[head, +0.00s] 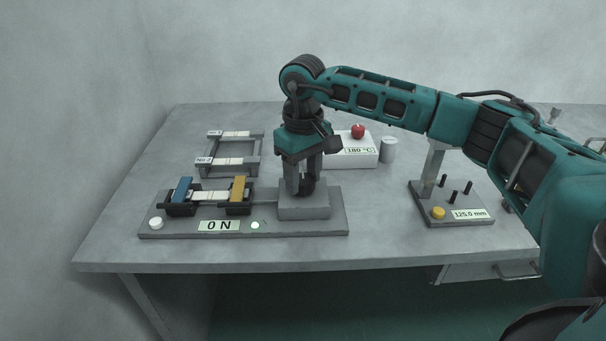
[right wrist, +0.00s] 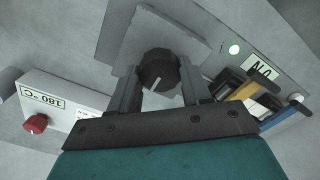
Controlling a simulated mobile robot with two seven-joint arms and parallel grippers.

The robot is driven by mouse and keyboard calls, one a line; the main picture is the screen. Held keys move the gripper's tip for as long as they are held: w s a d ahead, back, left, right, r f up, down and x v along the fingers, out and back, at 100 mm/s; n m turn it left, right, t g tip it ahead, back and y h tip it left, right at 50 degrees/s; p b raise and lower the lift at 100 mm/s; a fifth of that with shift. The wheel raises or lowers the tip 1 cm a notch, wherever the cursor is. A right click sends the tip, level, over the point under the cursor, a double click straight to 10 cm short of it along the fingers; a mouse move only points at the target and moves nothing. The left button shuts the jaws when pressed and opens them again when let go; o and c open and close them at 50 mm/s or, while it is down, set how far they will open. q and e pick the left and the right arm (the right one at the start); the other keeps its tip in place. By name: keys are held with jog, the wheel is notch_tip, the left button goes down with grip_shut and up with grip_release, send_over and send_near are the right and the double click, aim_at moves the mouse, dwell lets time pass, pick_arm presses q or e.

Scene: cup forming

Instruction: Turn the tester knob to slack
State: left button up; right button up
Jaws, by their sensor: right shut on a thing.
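The tester (head: 290,226) is a grey plate at the front left of the table; its display (head: 219,226) reads 0 N. A pale strip (head: 209,195) lies between its blue clamp (head: 181,189) and yellow clamp (head: 238,189). The black tester knob (head: 306,187) sits on the grey block at the plate's right; in the right wrist view the knob (right wrist: 158,68) shows a white pointer mark toward the bottom of the picture. My right gripper (head: 303,178) points down and is shut on the knob, one finger on each side. My left gripper is not in view.
Behind the tester stands a grey rack (head: 231,172) with pale strips. A white box (head: 355,156) reading 180 °C has a red knob, with a grey cylinder (head: 388,150) beside it. At the right is a gauge stand (head: 430,214) reading 125.0 mm. The table's front middle is clear.

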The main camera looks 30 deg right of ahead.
aim_at(303, 179)
dwell(0.3)
jog(key=o, duration=1.1)
jog(key=shift+c, duration=0.2)
pick_arm(q)
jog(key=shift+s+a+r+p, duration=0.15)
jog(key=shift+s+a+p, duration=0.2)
jog(key=shift+p, duration=0.35)
pick_arm(e)
notch_tip(303, 179, up, 13)
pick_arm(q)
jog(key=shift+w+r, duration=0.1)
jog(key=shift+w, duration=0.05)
